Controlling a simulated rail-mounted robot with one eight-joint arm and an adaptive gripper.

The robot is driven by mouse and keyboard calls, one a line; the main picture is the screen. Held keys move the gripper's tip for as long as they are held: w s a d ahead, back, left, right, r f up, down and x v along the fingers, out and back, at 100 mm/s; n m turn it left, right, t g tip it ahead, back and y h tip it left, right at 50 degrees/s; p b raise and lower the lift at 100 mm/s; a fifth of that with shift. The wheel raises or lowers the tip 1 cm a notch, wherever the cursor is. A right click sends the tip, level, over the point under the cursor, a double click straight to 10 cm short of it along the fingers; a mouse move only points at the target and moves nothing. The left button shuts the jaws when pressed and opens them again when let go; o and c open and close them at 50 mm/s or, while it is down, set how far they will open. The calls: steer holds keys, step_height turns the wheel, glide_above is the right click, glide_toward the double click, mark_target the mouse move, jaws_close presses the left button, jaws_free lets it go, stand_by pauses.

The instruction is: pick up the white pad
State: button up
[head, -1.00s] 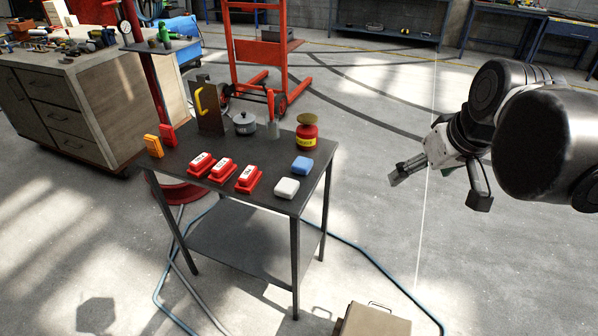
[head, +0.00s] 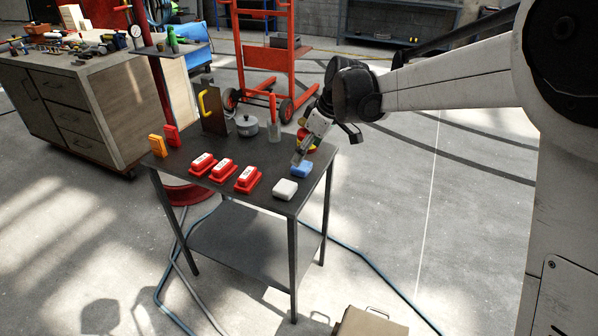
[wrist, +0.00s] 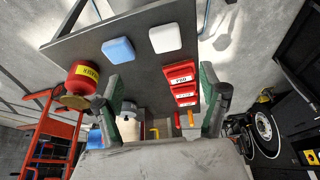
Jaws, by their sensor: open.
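The white pad (head: 285,189) lies flat near the front right corner of the dark table (head: 262,205). In the wrist view the white pad (wrist: 165,38) sits beyond my fingertips, at the top middle. A blue pad (head: 301,169) lies just behind it; it also shows in the wrist view (wrist: 118,50). My gripper (head: 299,158) is above the right side of the table, close to the blue pad in the picture. In the wrist view my gripper (wrist: 164,88) has its two fingers wide apart with nothing between them.
Several red blocks with white labels (head: 247,180) stand left of the white pad. A red canister with a yellow label (wrist: 83,77), a grey pot (head: 247,126) and a panel with a yellow handle (head: 211,112) stand farther back. A tan case (head: 370,322) is on the floor.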

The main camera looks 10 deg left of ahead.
steer(key=a+f+n, duration=0.1)
steer(key=a+f, duration=0.2)
glide_above(284, 186)
steer(key=d, duration=0.1)
steer(key=f, duration=0.7)
steer(key=shift+w+d+f+b, duration=0.15)
steer(key=shift+w+f+b, duration=0.1)
steer(key=shift+b, duration=0.15)
steer(key=shift+s+d+b+x, duration=0.1)
steer(key=shift+s+b+x, duration=0.15)
steer(key=shift+x, duration=1.05)
steer(key=shift+s+d+b+x, duration=0.1)
steer(key=shift+s+d+x, duration=0.1)
steer(key=shift+x, duration=1.1)
steer(key=shift+f, duration=0.1)
steer(key=c, duration=1.1)
